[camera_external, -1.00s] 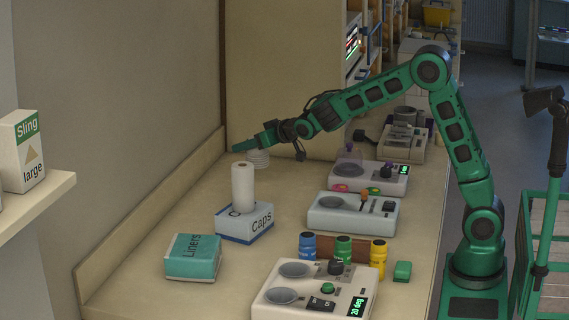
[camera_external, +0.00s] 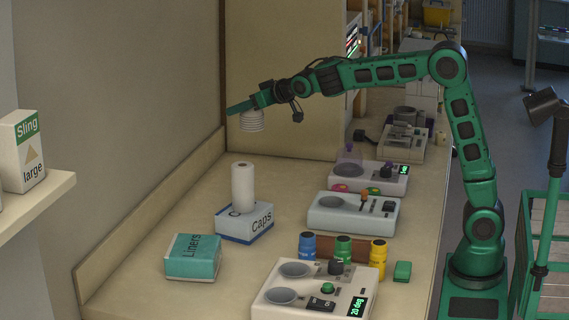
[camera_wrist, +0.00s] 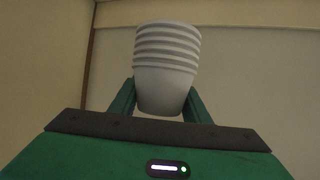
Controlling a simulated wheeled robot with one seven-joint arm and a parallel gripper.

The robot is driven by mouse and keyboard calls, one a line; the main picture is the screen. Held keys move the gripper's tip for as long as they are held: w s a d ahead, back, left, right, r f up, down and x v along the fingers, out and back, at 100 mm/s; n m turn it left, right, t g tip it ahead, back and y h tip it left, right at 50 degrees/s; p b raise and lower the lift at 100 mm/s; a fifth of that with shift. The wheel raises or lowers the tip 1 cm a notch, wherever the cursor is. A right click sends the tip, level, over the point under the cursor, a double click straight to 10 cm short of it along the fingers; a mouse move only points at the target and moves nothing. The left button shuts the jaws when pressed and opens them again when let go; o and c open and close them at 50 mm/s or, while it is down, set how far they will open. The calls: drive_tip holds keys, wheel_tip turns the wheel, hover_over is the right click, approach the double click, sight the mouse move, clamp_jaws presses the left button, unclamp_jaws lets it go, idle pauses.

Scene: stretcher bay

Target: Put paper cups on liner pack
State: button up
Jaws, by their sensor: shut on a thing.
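A stack of white paper cups (camera_external: 252,122) is held in my gripper (camera_external: 243,106) above the far left part of the counter. In the wrist view the cups (camera_wrist: 166,65) stand nested between the two green fingers of my gripper (camera_wrist: 160,103), which is shut on them. The liner pack (camera_external: 192,257), a teal and white block marked "Liners", lies on the counter at the near left. My gripper is well behind and above it. The top of the liner pack is bare.
Devices (camera_external: 352,213) and several coloured bottles (camera_external: 343,249) line the right side. A low ledge (camera_external: 150,222) edges the counter's left.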

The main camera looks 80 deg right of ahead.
drive_tip(key=w+a+n+y, duration=0.2)
drive_tip(key=a+n+y, duration=0.25)
drive_tip(key=a, duration=2.55)
drive_tip(key=s+a+n+y, duration=0.2)
drive_tip(key=s+a, duration=0.2)
drive_tip(key=a, duration=0.9)
drive_tip(key=s+a+n+y, duration=0.15)
drive_tip(key=s+a, duration=0.25)
drive_tip(key=a, duration=0.8)
hover_over(178, 245)
drive_tip(key=shift+y, duration=0.3)
wheel_tip(178, 245, down, 12)
drive_tip(key=shift+f, duration=2)
drive_tip(key=o, duration=1)
drive_tip(key=shift+f, duration=0.1)
drive_tip(key=shift+o, duration=0.2)
